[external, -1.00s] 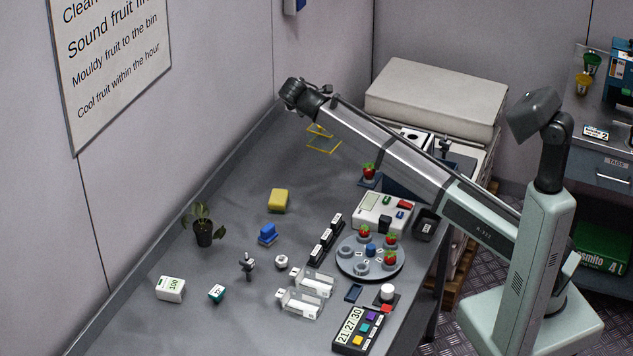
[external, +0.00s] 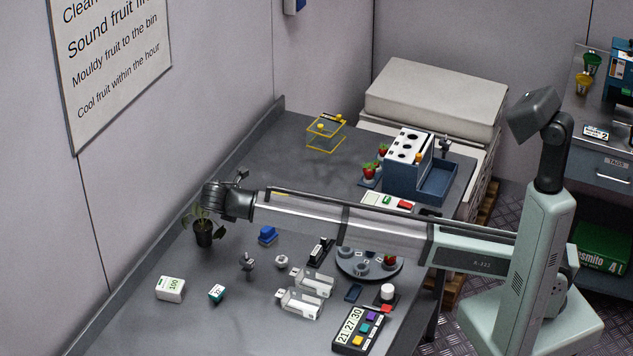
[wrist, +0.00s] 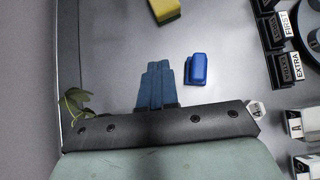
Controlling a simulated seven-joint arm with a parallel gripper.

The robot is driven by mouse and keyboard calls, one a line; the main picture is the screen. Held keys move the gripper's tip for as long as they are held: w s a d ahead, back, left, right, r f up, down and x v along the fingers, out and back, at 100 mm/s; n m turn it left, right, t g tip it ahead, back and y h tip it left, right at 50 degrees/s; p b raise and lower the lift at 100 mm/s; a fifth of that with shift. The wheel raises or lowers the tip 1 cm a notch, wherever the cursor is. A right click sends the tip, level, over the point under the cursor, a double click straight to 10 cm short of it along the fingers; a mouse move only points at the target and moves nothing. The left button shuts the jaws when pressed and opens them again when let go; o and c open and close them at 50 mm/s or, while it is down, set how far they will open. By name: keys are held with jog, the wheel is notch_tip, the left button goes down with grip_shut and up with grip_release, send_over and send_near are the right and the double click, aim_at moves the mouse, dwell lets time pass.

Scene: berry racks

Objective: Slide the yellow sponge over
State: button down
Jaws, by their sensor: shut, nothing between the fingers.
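The yellow sponge (wrist: 165,10) lies on the grey table at the top of the wrist view, cut off by the picture edge. In the external view only a thin yellow strip of the sponge (external: 280,193) shows above my forearm, which hides the rest. My gripper (wrist: 158,66) has blue fingers pressed together with nothing between them. Its tips point towards the sponge in the wrist view, with a clear gap between them. In the external view my dark wrist is by the potted plant, and the fingers cannot be made out.
A blue block-like item (wrist: 197,69) sits just right of my fingers. The potted plant (external: 204,232) stands close by my wrist, near the wall-side edge. Black labelled blocks (wrist: 275,45) stand further right.

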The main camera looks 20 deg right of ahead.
jog(key=x, duration=1)
jog(key=shift+s+f, duration=0.2)
jog(key=shift+s, duration=0.05)
jog(key=shift+w+d+r, duration=0.1)
jog(key=shift+w+d, duration=0.9)
jog(key=shift+w, duration=0.1)
jog(key=shift+w+d, duration=0.3)
jog(key=w+d, duration=1.4)
jog(key=shift+w+d, duration=0.2)
jog(key=shift+w, duration=0.05)
jog(key=shift+s+a, duration=0.1)
